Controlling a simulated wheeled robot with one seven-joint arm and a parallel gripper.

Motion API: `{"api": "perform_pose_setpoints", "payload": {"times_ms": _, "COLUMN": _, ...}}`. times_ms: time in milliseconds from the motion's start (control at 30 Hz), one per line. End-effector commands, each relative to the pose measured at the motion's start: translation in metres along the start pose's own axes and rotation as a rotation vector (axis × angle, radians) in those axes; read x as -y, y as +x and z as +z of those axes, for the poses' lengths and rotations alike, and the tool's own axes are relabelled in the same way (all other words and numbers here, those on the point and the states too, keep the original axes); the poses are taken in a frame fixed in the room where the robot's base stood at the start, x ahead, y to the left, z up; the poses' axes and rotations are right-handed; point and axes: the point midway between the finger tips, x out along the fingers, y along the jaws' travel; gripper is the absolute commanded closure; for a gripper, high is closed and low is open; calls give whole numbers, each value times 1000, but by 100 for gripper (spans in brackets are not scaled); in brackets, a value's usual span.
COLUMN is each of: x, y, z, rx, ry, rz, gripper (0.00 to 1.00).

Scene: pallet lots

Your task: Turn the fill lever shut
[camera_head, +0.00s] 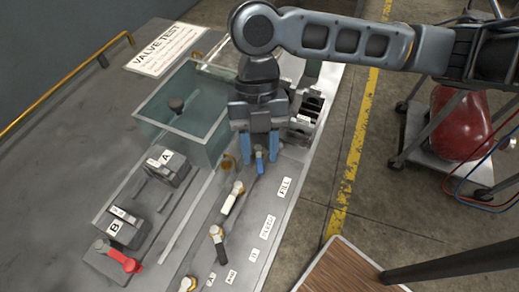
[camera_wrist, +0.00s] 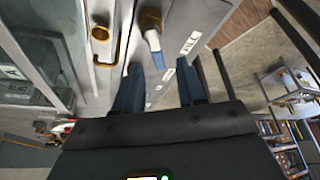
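The fill lever (camera_head: 260,162) has a blue-tipped handle beside the FILL label (camera_head: 285,187). In the wrist view the lever (camera_wrist: 153,42) has a brass hub and a white and blue handle that points toward my gripper. My gripper (camera_head: 260,158) is over the lever, pointing down at the bench, with its two blue fingers apart. In the wrist view my gripper (camera_wrist: 160,70) is open, with the handle's blue end near the gap between the fingertips. I cannot tell whether a finger touches it. The lever's hub is mostly hidden in the head view.
Other levers (camera_head: 232,197) stand in a row along the panel, with labels beside them. A clear tank (camera_head: 190,143) stands left of my gripper. A brass pipe (camera_wrist: 101,32) is near the lever.

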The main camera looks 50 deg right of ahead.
Motion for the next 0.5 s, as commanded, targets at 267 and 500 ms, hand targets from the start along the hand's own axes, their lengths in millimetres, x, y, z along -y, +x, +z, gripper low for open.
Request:
{"api": "perform_pose_setpoints", "payload": {"times_ms": 267, "x": 0, "y": 14, "z": 0, "rx": 0, "ry": 0, "rz": 2, "gripper": 60}}
{"api": "perform_pose_setpoints", "payload": {"times_ms": 500, "x": -1, "y": 14, "z": 0, "rx": 0, "ry": 0, "rz": 2, "gripper": 66}}
